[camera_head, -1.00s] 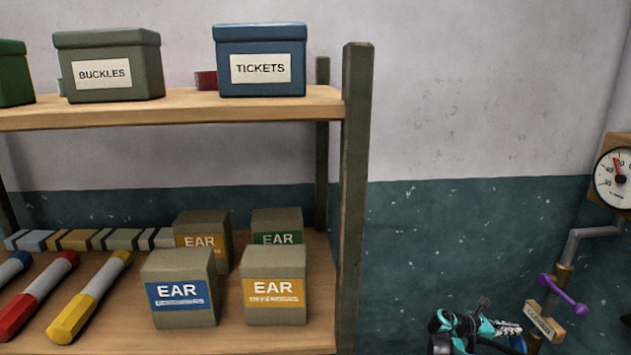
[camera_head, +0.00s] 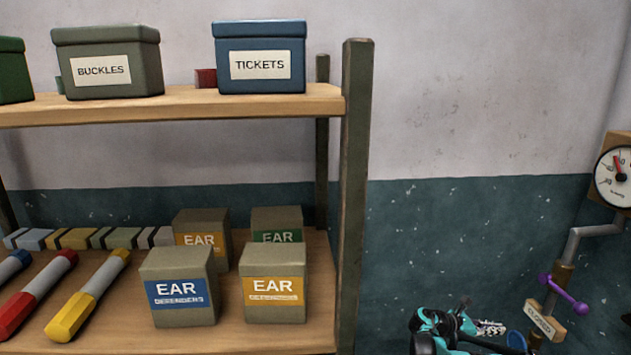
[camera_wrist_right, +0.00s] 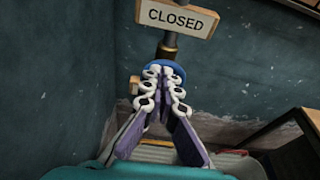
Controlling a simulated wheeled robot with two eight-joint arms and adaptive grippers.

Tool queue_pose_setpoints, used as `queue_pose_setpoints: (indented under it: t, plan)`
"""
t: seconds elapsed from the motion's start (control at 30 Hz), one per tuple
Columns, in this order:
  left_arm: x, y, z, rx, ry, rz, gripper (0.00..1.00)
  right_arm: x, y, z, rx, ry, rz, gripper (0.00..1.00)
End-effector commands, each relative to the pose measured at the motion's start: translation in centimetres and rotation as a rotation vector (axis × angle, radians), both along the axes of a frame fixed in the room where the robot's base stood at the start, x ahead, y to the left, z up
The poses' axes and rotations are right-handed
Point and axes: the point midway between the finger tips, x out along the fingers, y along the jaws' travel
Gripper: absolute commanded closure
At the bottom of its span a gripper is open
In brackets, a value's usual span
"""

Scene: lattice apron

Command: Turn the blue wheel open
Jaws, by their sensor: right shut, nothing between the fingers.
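The blue wheel (camera_head: 517,340) shows at the bottom right of the head view, below a tilted sign reading CLOSED (camera_head: 541,323). In the right wrist view the blue wheel (camera_wrist_right: 181,73) is straight ahead below the CLOSED sign (camera_wrist_right: 177,18), partly hidden behind the fingers. My right gripper (camera_head: 497,328) is just left of the wheel in the head view. Its fingers (camera_wrist_right: 164,78) are shut with nothing between them, tips in front of the wheel. I cannot tell whether they touch it. My left gripper is not in view.
A purple lever (camera_head: 563,294) sits on the pipe above the sign, with a round gauge (camera_head: 614,178) higher up. A shelf post (camera_head: 356,180) stands left of my right arm, beside shelves of boxes and flares. The wall between post and pipe is clear.

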Motion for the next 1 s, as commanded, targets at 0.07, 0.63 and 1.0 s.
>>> queue_pose_setpoints:
  t: [0.07, 0.63, 1.0]
  plan:
    - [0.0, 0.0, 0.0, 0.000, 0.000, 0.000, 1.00, 0.0, 0.3, 0.0, 0.000, 0.000, 0.000, 1.00]
    - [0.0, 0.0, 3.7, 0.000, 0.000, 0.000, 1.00, -1.9, 0.6, 0.9, 0.238, 0.021, -0.002, 1.00]
    - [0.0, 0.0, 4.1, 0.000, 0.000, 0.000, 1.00, -1.7, -3.3, 0.5, 0.250, 0.021, -0.003, 1.00]
